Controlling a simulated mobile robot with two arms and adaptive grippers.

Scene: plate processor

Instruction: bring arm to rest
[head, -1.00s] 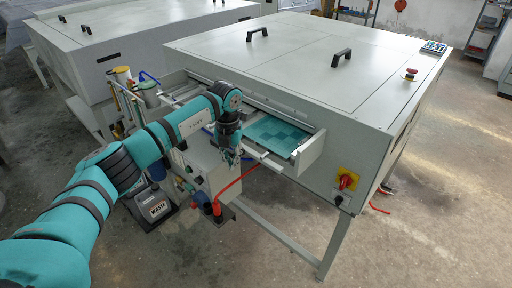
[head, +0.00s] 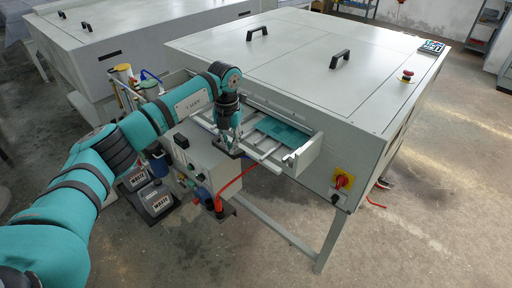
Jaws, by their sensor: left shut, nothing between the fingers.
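My left arm, teal with black bands, reaches in from the lower left. Its left gripper (head: 229,149) points down at the front rail of the plate processor's feed tray and is shut with nothing in it. It looks close to the rail; I cannot tell whether it touches. The plate processor (head: 310,75) is a large light grey cabinet. A teal plate (head: 284,134) lies in its open tray at the right side, its far part under the cabinet edge. My right gripper is not in view.
A red-and-yellow switch (head: 343,181) and an emergency stop (head: 407,76) sit on the cabinet.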

